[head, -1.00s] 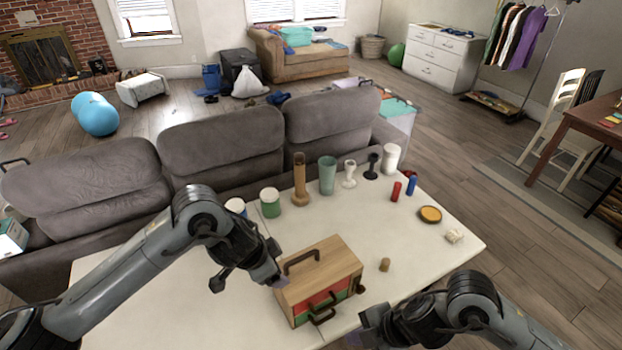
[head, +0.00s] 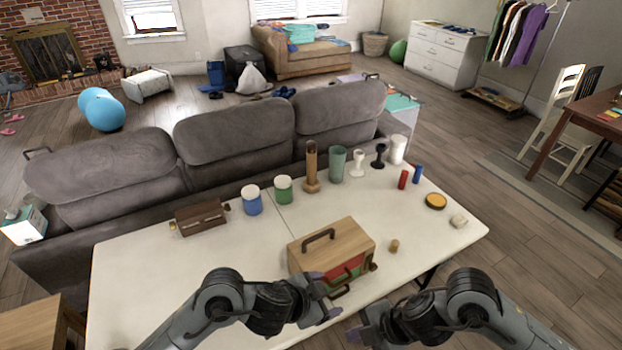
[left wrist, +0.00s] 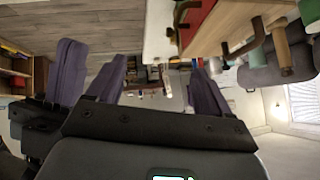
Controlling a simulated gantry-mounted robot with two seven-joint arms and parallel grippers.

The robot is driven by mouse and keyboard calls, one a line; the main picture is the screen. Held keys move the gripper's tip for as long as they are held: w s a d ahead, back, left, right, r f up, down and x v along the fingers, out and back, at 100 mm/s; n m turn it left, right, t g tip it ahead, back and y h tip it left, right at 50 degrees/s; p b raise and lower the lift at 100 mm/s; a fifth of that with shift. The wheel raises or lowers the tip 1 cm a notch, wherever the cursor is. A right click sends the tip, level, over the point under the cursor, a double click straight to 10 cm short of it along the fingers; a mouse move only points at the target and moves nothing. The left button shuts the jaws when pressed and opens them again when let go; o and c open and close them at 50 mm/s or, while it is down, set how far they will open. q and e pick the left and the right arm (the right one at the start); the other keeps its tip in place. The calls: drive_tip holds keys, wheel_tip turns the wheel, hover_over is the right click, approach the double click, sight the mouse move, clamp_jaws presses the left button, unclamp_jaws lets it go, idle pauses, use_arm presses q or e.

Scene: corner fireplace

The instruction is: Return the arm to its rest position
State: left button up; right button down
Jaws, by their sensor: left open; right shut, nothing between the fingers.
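My left gripper (head: 326,297) is open and empty, low in front of the wooden box (head: 318,250), by the table's front edge. Its arm comes in from the lower left and is folded close. In the left wrist view the purple-grey fingers stand apart with nothing between them (left wrist: 160,80). My right gripper (head: 362,326) is shut and empty, low beside the left one, past the table's front edge. The box has a dark top handle and red and green drawer fronts. The left gripper partly overlaps its front in the head view; contact cannot be told.
The white table (head: 440,262) holds a brown case (head: 201,217), blue and green jars, a wooden cylinder stand (head: 311,168), a teal cup (head: 337,165), red and blue cylinders, a yellow-topped disc (head: 435,201) and a small cork (head: 394,246). A grey sofa (head: 235,140) stands behind.

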use_arm(q)
drive_tip(key=s+a+f+n+g+y, duration=0.1)
drive_tip(key=s+a+f+n+y, duration=0.35)
drive_tip(key=s+a, duration=0.8)
drive_tip(key=s+a+f+n+g+y, duration=0.2)
drive_tip(key=s+a+f+n, duration=0.5)
drive_tip(key=s+a, duration=0.55)
use_arm(e)
drive_tip(key=s+a+r+m+t+y, duration=0.1)
drive_tip(key=a+r+m+t+y, duration=0.2)
drive_tip(key=a, duration=0.6)
drive_tip(key=s+d+f+m+g+h+p, duration=0.1)
drive_tip(key=s+d+f+m+h, duration=0.4)
drive_tip(key=s+d+m, duration=0.5)
drive_tip(key=s+d+f+m+g+h, duration=0.1)
drive_tip(key=s+d+f+m+h, duration=0.3)
drive_tip(key=s+d+m, duration=0.55)
use_arm(q)
wheel_tip(320, 180, up, 31)
drive_tip(key=p, duration=2.9)
drive_tip(key=shift+d+f+t, duration=0.2)
drive_tip(key=shift+t, duration=0.1)
use_arm(e)
wheel_tip(320, 180, up, 28)
drive_tip(key=w+d+n, duration=0.1)
drive_tip(key=w, duration=0.1)
drive_tip(key=shift+w+d+r, duration=0.25)
drive_tip(key=shift+w+d, duration=0.05)
drive_tip(key=shift+w, duration=0.05)
